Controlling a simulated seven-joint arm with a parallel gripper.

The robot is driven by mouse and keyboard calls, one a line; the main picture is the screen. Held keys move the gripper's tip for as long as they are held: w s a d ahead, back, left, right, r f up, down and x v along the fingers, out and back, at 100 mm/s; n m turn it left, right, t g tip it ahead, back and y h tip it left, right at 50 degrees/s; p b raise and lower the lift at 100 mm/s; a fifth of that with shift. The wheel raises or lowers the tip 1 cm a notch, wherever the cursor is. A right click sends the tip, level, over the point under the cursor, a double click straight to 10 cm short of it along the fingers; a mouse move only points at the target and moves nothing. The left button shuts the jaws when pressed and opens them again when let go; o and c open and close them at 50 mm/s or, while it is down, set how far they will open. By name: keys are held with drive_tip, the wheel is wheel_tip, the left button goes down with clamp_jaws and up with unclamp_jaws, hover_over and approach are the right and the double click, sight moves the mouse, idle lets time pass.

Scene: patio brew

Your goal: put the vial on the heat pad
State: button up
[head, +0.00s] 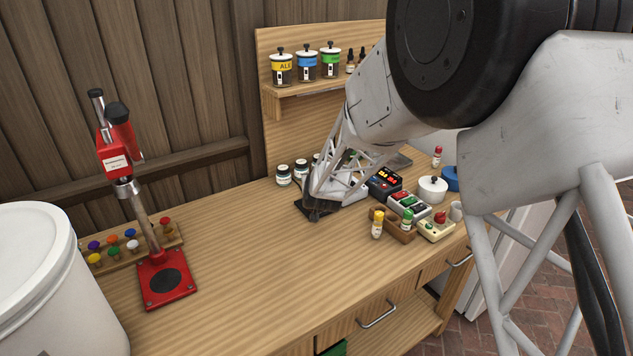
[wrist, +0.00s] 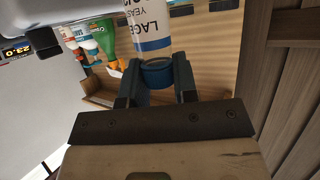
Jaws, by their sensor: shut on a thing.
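My gripper (wrist: 158,78) is shut on a vial (wrist: 152,32) with a white label and a dark blue cap. The fingers stand on either side of the cap end. The label reads in part "LACE" and "YEAST". In the head view, my arm reaches down to the back middle of the bench, and the held vial cannot be made out. A dark flat shape (head: 302,207) shows beside the arm's end there. I cannot tell whether it is the heat pad or part of my gripper.
A control box with lit digits (head: 385,182) stands right of the arm's end. A wooden rack (head: 393,226) with small bottles, a yellow-capped bottle (head: 377,224) and a white pot (head: 432,189) are nearby. A red stand (head: 168,279) is at left. The bench's front middle is clear.

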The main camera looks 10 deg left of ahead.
drive_tip(key=shift+f, duration=0.3)
drive_tip(key=shift+f, duration=0.1)
drive_tip(key=o, duration=0.9)
drive_tip(key=shift+v, duration=6.1)
